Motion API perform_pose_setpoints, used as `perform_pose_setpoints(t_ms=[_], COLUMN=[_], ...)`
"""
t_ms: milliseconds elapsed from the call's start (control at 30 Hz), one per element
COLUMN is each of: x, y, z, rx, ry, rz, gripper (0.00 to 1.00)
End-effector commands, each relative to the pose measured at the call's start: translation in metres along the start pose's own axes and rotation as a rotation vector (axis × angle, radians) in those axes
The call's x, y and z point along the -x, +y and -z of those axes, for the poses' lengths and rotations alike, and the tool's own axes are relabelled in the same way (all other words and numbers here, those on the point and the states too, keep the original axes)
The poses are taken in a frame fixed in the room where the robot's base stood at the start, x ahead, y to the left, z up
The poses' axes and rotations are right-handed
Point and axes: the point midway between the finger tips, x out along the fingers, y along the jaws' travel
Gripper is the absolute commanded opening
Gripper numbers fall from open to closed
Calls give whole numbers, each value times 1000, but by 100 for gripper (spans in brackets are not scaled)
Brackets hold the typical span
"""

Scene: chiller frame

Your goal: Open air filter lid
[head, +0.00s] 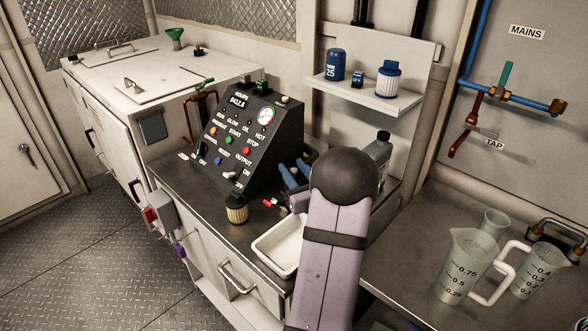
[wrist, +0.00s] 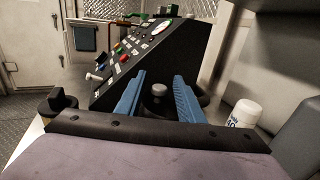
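My gripper (wrist: 158,84) shows in the wrist view as two blue fingers spread wide apart. Between and beyond them is a dark round part with a grey knob (wrist: 159,89), which may be the air filter lid. I cannot tell whether the fingers touch it. My arm hides the area below, and no lid can be made out there.
A dark-capped, pleated filter (head: 237,210) stands on the counter, left of a white tray (head: 262,247). A grey bottle (head: 379,148) stands behind my arm. A shelf (head: 368,97) holds filters. Measuring jugs (head: 467,266) stand on the right bench.

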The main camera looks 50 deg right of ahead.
Motion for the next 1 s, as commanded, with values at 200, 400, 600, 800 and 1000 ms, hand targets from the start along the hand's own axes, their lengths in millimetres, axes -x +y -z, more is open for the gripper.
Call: perform_pose_setpoints(t_ms=[200, 400, 600, 800, 1000], x=[0, 0, 0, -3, -7], y=[0, 0, -2, -8, -19], z=[0, 0, -4, -14, -25], rx=[0, -1, -29, -113, -256], ry=[0, 1, 13, 47, 107], rz=[0, 0, 0, 0, 2], gripper=[1, 0, 0, 0, 0])
